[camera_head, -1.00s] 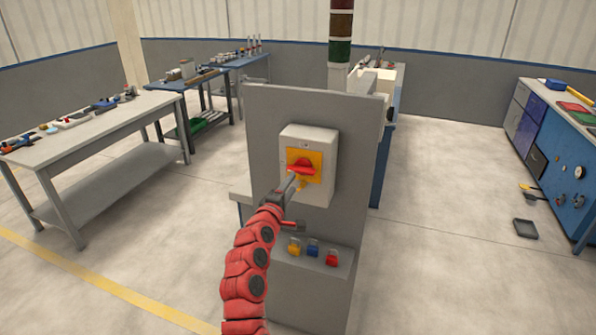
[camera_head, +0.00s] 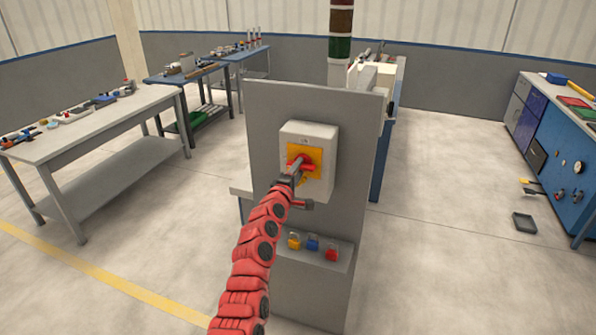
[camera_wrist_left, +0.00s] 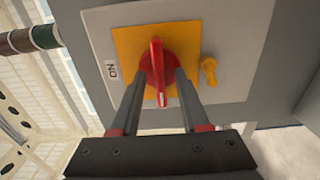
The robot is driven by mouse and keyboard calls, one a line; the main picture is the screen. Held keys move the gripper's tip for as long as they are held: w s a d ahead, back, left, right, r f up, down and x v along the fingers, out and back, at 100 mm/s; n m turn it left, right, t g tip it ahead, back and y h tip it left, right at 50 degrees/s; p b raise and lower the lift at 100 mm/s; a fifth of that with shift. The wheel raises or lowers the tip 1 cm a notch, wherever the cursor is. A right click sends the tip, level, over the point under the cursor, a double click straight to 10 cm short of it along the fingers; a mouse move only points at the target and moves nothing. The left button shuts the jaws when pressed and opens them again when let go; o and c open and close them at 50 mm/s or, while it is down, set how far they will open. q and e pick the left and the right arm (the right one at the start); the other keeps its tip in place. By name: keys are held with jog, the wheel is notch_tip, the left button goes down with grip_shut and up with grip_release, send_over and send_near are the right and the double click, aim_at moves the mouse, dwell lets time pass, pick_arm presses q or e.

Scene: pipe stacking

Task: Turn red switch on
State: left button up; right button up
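The red switch (camera_head: 309,167) sits on a yellow plate (camera_head: 316,154) on the front of a light grey box (camera_head: 323,133). In the left wrist view the red switch (camera_wrist_left: 157,68) is a round knob with a long raised handle, and an ON label (camera_wrist_left: 111,71) lies left of the yellow plate. The handle points toward the gripper, not at the label. My left gripper (camera_wrist_left: 160,82) is open, with one finger on each side of the handle and visible gaps between. In the head view the left gripper (camera_head: 298,166) covers part of the switch. My right gripper is not in view.
The box is mounted on an upright grey panel (camera_head: 262,130). Yellow, blue and red padlocks (camera_head: 313,245) sit on a ledge below it. A small yellow peg (camera_wrist_left: 208,70) sticks out beside the switch. Workbenches (camera_head: 95,130) stand at the left, clear of the arm.

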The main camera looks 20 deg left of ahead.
pick_arm(q)
grip_shut()
jog(key=shift+f, duration=0.1)
jog(key=shift+f+m+b, duration=0.1)
jog(key=shift+m+b, duration=0.6)
jog(key=shift+b, duration=0.3)
jog(key=m+b, duration=1.4)
jog(key=b, duration=0.8)
jog(key=shift+f, duration=0.15)
jog(key=shift+m+b, duration=0.9)
jog(key=shift+r+m+b, duration=0.2)
jog(key=shift+m+b, duration=0.2)
jog(key=shift+r, duration=0.1)
